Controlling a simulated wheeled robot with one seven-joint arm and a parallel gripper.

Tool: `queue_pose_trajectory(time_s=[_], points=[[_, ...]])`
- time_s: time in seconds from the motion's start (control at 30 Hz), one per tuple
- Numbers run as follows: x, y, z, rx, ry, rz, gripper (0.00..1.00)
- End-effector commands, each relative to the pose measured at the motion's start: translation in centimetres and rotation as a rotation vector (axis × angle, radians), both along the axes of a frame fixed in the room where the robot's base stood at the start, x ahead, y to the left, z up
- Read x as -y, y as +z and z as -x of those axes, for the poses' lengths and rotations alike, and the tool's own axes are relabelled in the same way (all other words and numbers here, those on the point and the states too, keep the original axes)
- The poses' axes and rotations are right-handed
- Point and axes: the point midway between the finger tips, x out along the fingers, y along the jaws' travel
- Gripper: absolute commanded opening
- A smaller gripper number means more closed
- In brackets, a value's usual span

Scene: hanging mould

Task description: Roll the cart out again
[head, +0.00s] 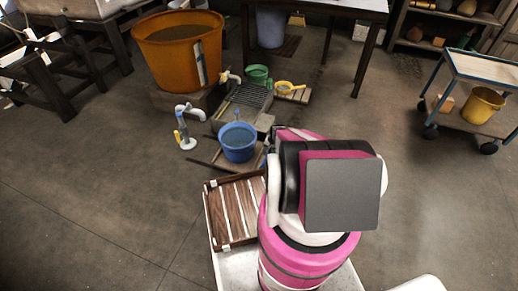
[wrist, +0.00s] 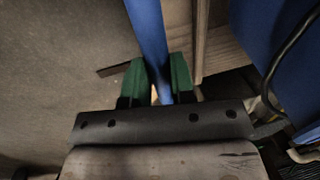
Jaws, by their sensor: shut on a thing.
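The cart (head: 484,71) stands at the right in the head view, with a blue frame, a pale top, a lower shelf and dark wheels. A yellow bucket (head: 482,105) and a small orange-brown block sit on its lower shelf. In the head view my pink and white arm hides my gripper. In the wrist view the green fingers of my gripper (wrist: 156,82) are shut on a narrow blue bar (wrist: 147,35). I cannot tell which thing the bar belongs to. A large blue surface (wrist: 290,60) shows at the right there.
A blue tub (head: 238,142) of water stands left of my arm, near a grate and a white tap (head: 187,112). An orange vat (head: 180,50) stands behind. A table (head: 335,6) is at the back. The floor between my arm and the cart is clear.

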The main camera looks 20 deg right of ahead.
Motion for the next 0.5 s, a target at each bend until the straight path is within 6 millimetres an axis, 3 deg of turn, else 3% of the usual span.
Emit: queue_pose_trajectory(time_s=[0.2, 0.5], points=[[4.8, 0.2, 3.6, 0.001, -0.003, 0.002, 0.0], [9.2, 0.1, 6.7, 0.0, -0.002, 0.0, 0.0]])
